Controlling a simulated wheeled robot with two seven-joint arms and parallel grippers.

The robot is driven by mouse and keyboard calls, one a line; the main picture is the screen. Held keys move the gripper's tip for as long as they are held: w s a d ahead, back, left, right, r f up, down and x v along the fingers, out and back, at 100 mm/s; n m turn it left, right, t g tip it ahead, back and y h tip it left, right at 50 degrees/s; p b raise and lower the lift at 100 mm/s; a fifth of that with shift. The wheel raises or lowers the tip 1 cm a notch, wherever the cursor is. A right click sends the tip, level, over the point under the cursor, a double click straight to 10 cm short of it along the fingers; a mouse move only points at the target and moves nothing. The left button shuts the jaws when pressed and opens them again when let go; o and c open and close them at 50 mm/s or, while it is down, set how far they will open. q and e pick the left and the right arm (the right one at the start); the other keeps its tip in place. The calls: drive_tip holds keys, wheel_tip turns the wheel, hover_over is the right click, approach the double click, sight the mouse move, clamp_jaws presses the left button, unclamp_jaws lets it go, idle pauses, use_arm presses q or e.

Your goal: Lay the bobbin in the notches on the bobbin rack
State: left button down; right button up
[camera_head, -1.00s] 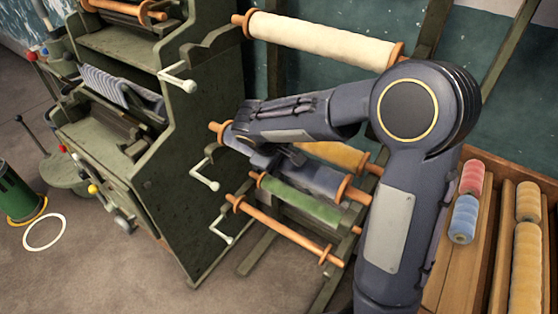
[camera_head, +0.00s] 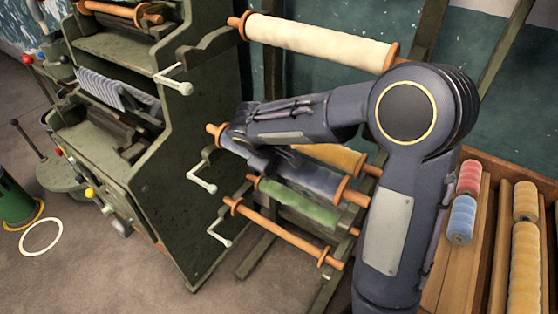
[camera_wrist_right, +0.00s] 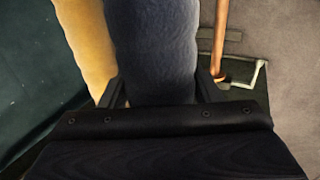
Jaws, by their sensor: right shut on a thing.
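A dark blue bobbin (camera_head: 312,178) with orange ends lies slantwise in the head view, between a yellow bobbin (camera_head: 335,156) and a green bobbin (camera_head: 300,202). My right gripper (camera_wrist_right: 160,92) is shut on the blue bobbin, with a finger on either side of it in the wrist view. In the head view my forearm hides part of the gripper and bobbin. The bobbin rack (camera_head: 258,256) is a dark green frame behind and below the bobbins. I cannot tell whether the blue bobbin touches its notches. My left gripper is not in view.
A cream bobbin (camera_head: 318,42) lies across the top of the rack. A bare orange rod (camera_head: 285,235) lies below the green bobbin. A green machine with white cranks (camera_head: 200,180) stands close on the left. A wooden crate (camera_head: 455,285) of yarn rolls is at right.

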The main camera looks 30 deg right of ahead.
drive_tip(key=shift+f, duration=0.2)
drive_tip(key=shift+f+b, duration=1.1)
drive_tip(key=shift+b, duration=0.05)
drive_tip(key=shift+f+b, duration=0.3)
drive_tip(key=shift+f, duration=0.15)
drive_tip(key=shift+f+b, duration=0.15)
drive_tip(key=shift+b, duration=0.3)
idle(0.3)
drive_tip(key=o, duration=1.4)
drive_tip(key=v, duration=0.7)
drive_tip(key=shift+a+r, duration=0.2)
drive_tip(key=shift+r, duration=0.15)
